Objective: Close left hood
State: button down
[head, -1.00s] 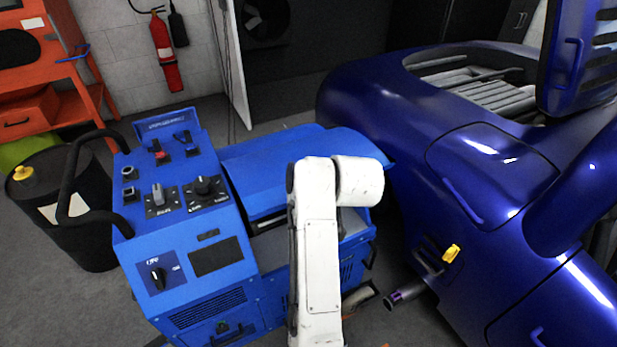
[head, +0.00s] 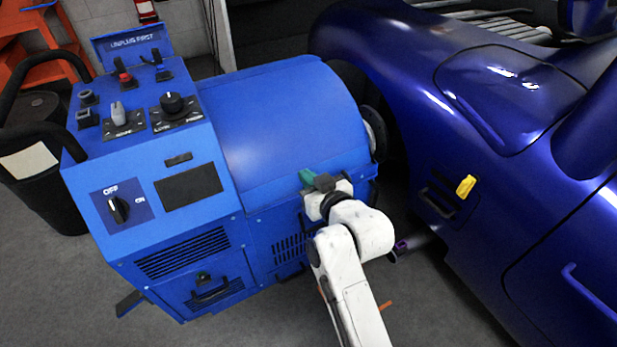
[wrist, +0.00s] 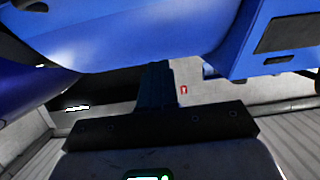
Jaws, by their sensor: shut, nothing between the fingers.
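The left hood (head: 285,120) is the rounded blue cover on the blue machine. It curves down over the machine's front, and no gap shows along its lower edge in the head view. My gripper (head: 310,179) is at the hood's lower right edge, very close to it; I cannot tell whether they touch. In the wrist view the dark fingers of my gripper (wrist: 157,85) are together and empty, with the blue hood (wrist: 150,35) just above and beyond them.
The blue machine's control panel (head: 150,130) is left of the hood. A dark blue car (head: 430,120) with a yellow latch (head: 466,186) stands close on the right. A black barrel (head: 40,165) is at the far left.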

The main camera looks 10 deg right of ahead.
notch_tip(320, 180, down, 8)
jog(key=w+b, duration=0.1)
jog(key=b, duration=0.4)
jog(key=shift+w+a+t, duration=0.3)
jog(key=shift+r+b, duration=0.1)
jog(key=shift+b, duration=0.2)
